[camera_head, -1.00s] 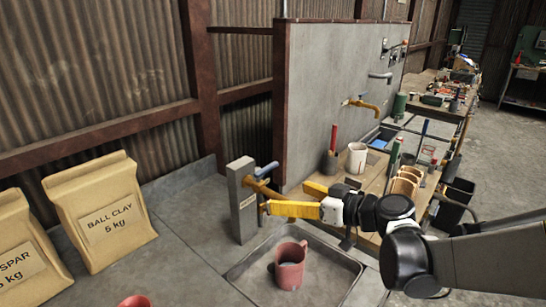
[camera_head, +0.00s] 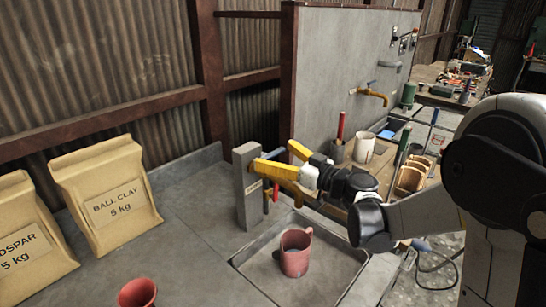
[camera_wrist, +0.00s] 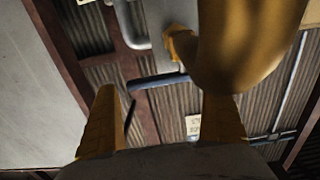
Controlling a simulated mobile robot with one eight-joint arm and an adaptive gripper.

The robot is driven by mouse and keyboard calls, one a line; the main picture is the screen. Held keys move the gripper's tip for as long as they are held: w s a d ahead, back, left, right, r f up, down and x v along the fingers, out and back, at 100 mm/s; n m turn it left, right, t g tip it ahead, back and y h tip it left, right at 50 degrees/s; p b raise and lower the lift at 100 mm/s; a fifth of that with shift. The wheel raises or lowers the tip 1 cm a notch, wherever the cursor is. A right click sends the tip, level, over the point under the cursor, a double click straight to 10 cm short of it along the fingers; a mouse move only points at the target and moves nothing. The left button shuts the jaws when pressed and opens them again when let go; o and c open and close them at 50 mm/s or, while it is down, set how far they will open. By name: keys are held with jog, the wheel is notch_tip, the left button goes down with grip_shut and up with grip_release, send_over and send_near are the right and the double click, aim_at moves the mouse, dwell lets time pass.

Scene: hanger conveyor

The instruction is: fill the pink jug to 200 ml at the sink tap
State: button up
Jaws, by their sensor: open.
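The pink jug (camera_head: 295,262) stands upright in the sink basin (camera_head: 262,290), below and in front of the grey tap post (camera_head: 247,205). I cannot tell whether it holds water. My gripper (camera_head: 273,157) is open beside the top of the post, above and behind the jug, with nothing held. Its yellow fingers hide much of the tap; a small red piece shows just below them. In the wrist view, the fingers of my gripper (camera_wrist: 160,110) stand apart, with a dark blue bar (camera_wrist: 158,81) showing between them. A large blurred brass shape covers the upper right there.
Clay bags (camera_head: 108,195) lean at the left, and a red pot (camera_head: 137,293) stands at the front. A second brass tap (camera_head: 372,97) is on the grey wall panel. A bench with a white mug (camera_head: 363,148) and tools lies right of the sink.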

jog(key=shift+w+a, duration=0.4)
jog(key=shift+c, duration=0.3)
jog(key=c, duration=1.3)
jog(key=shift+s+d+m+t+h, duration=0.1)
jog(key=shift+s+m+t+h, duration=0.1)
jog(key=shift+m+t+h, duration=0.55)
jog(key=shift+s+m+t+h, duration=0.2)
jog(key=shift+m+t+h, duration=0.3)
jog(key=shift+h, duration=0.35)
jog(key=shift+s+d+m+t+h, duration=0.1)
jog(key=shift+d+m+t+h, duration=0.1)
jog(key=shift+m+t+h, duration=0.55)
jog(key=shift+h, duration=0.25)
jog(key=o, duration=1.4)
jog(key=shift+c, duration=0.2)
